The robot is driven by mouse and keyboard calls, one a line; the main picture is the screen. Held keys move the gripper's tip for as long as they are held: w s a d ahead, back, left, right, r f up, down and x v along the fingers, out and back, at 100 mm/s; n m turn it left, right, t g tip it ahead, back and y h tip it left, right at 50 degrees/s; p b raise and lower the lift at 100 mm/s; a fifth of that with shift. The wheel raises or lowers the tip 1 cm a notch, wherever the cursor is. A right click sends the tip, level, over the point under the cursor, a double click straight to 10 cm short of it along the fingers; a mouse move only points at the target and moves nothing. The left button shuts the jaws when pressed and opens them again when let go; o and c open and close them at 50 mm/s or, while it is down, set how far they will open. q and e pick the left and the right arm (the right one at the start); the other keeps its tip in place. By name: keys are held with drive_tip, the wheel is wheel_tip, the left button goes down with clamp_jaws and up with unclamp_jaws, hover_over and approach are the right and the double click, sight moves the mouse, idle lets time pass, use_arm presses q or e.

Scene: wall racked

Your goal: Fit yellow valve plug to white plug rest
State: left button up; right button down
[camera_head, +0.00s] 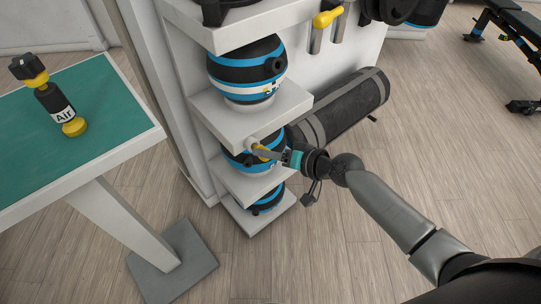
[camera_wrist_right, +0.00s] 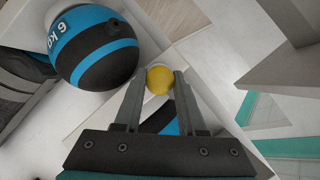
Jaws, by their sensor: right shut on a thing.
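My right gripper (camera_head: 264,152) reaches in from the right to the front of the wall rack, just below the edge of a shelf. It is shut on the yellow valve plug (camera_head: 258,148). In the right wrist view the round yellow end of the plug (camera_wrist_right: 160,80) sits between the two fingertips (camera_wrist_right: 158,84). A small whitish round piece (camera_head: 250,143), which looks like the white plug rest, is at the shelf front close to the plug. I cannot tell whether plug and rest touch. The rest is not clear in the wrist view. My left gripper is not in view.
Blue-and-black balls (camera_head: 246,70) sit on the stacked white shelves (camera_head: 215,103). A green-topped table (camera_head: 100,110) at left bears an air bottle (camera_head: 56,105).

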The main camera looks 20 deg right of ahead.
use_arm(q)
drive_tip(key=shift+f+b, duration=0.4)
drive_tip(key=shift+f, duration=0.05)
use_arm(e)
drive_tip(key=shift+w+a+f, duration=0.15)
drive_tip(key=shift+w+a, duration=0.05)
drive_tip(key=shift+w, duration=0.25)
drive_tip(key=shift+w+a+f, duration=0.1)
drive_tip(key=shift+w+a, duration=0.1)
drive_tip(key=shift+w, duration=0.25)
drive_tip(key=shift+c, duration=2)
unclamp_jaws()
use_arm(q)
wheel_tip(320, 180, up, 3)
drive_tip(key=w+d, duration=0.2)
use_arm(e)
drive_tip(key=shift+s+d, duration=0.1)
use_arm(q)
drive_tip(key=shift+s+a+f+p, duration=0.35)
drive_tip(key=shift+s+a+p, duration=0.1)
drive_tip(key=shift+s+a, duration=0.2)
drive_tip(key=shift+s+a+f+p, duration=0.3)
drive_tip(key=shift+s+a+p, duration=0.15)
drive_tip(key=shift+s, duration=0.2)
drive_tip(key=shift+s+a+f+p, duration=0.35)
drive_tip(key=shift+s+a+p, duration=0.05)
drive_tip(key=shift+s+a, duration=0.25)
use_arm(e)
drive_tip(key=v, duration=1.5)
